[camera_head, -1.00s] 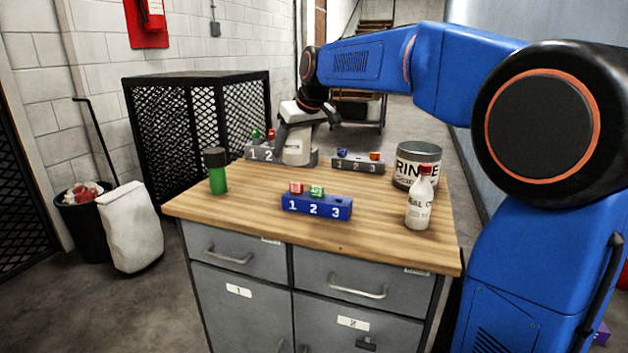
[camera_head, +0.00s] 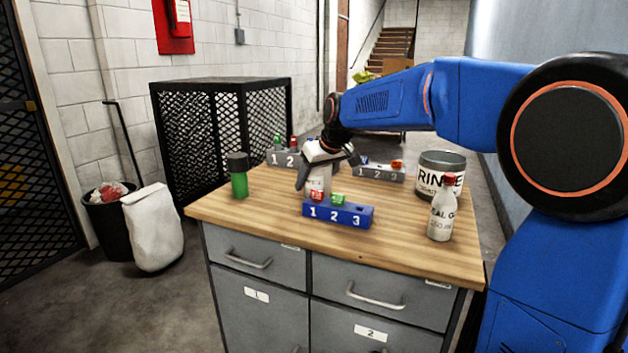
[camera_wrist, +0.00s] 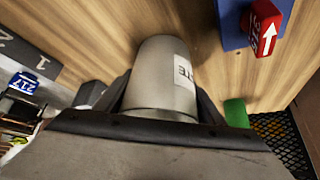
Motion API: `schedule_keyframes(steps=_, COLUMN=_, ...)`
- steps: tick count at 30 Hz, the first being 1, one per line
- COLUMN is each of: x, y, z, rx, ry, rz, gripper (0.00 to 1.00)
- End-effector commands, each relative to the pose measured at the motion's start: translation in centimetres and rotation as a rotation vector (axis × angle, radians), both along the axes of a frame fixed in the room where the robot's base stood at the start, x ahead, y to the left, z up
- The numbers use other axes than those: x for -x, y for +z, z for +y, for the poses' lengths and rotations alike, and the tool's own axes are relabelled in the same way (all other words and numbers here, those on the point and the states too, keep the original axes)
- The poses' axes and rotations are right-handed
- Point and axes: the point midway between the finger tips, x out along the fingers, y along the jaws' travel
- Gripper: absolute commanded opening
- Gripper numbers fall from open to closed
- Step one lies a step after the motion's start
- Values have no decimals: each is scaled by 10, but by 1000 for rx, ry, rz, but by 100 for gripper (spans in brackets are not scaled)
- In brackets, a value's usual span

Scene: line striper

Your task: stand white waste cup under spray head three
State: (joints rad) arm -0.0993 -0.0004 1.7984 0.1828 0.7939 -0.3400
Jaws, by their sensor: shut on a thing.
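My gripper (camera_head: 322,160) is shut on the white waste cup (camera_head: 318,184), just behind the blue block (camera_head: 338,217) numbered 1, 2, 3. In the wrist view the cup (camera_wrist: 155,72) lies between both fingers, with part of a label reading "TE". Whether its base touches the table cannot be told. The blue block carries a red piece (camera_head: 316,195) at 1 and a green piece (camera_head: 338,199) at 2; place 3 shows only a dark spot on top. Two grey numbered blocks stand behind, one at left (camera_head: 284,159), one at right (camera_head: 378,174). No part is clearly readable as a spray head.
A green bottle (camera_head: 238,176) stands at the table's left. A RINSE tin (camera_head: 440,172) and a white bottle with a red cap (camera_head: 441,212) stand at the right. The wooden tabletop (camera_head: 265,210) is clear left of the blue block. A black mesh cage (camera_head: 222,125) stands behind.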

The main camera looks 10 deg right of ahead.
Motion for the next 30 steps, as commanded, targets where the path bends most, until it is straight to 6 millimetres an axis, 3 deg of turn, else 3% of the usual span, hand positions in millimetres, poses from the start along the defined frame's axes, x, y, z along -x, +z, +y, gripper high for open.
schedule_keyframes(steps=2, x=0, y=-2, z=0, rx=0, ry=0, rz=0, gripper=41)
schedule_keyframes(steps=3, x=0, y=-2, z=0, rx=0, ry=0, rz=0, gripper=65)
schedule_keyframes(steps=5, x=0, y=-2, z=0, rx=0, ry=0, rz=0, gripper=79)
schedule_keyframes(steps=6, x=0, y=-2, z=0, rx=0, ry=0, rz=0, gripper=81)
schedule_keyframes(steps=17, x=1, y=3, z=0, rx=0, ry=0, rz=-1, gripper=81)
schedule_keyframes(steps=30, x=39, y=65, z=-14, rx=0, ry=-1, rz=-3, gripper=81)
